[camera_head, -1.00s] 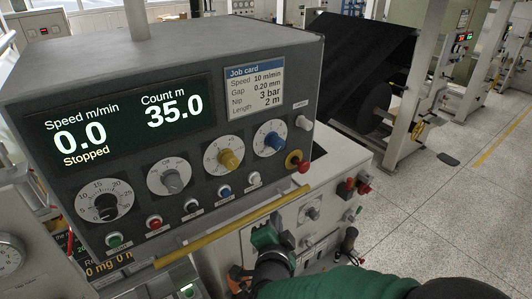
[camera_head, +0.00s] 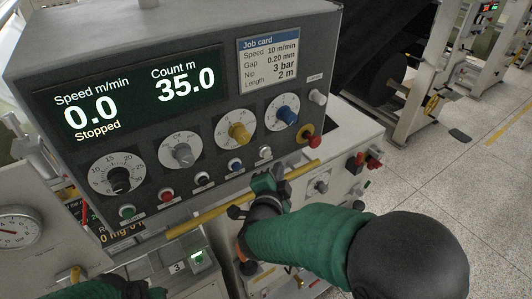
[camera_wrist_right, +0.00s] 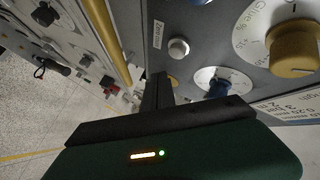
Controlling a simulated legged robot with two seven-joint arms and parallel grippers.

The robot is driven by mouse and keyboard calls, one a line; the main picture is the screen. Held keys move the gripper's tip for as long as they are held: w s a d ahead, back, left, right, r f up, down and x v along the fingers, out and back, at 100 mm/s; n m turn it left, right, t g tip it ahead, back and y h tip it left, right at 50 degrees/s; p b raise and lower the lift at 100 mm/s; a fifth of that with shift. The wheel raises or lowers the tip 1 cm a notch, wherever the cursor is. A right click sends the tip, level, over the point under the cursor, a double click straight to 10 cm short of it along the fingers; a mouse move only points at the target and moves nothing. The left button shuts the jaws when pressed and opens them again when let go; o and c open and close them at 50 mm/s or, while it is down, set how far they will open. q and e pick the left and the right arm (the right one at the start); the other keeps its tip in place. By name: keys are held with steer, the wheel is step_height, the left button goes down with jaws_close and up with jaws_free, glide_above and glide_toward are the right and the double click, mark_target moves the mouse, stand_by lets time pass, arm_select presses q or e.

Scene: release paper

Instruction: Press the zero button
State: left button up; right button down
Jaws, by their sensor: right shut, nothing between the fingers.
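The display (camera_head: 130,95) reads speed 0.0, Stopped, count 35.0. My right gripper (camera_head: 266,176) is shut and empty, just below the right-hand white button. In the right wrist view its fingers (camera_wrist_right: 158,82) point toward the panel, near a pale button (camera_wrist_right: 178,48). A dark part of my left arm shows at the bottom edge; its jaws are unclear.
A yellow rail (camera_head: 195,216) runs along the panel's front below the buttons, close to my right gripper. A red knob on a yellow base (camera_head: 312,141) stands at the panel's right. A round gauge (camera_head: 16,231) is at far left.

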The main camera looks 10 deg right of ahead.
mark_target(266, 154)
arm_select(q)
steer(key=shift+s+d+r, duration=0.15)
steer(key=shift+s+d, duration=0.05)
steer(key=shift+s, duration=0.05)
arm_select(e)
steer(key=shift+w+a, duration=0.15)
steer(key=shift+w, duration=0.45)
steer(key=shift+w+a, duration=0.15)
steer(key=shift+w, duration=0.4)
arm_select(q)
steer(key=shift+s+a, duration=0.1)
steer(key=shift+s, duration=0.1)
arm_select(e)
steer(key=shift+s+a+r, duration=0.1)
steer(key=shift+s+r, duration=0.05)
steer(key=shift+s, duration=0.05)
arm_select(q)
steer(key=shift+w, duration=0.15)
arm_select(e)
steer(key=shift+w, duration=0.1)
steer(key=shift+w, duration=0.3)
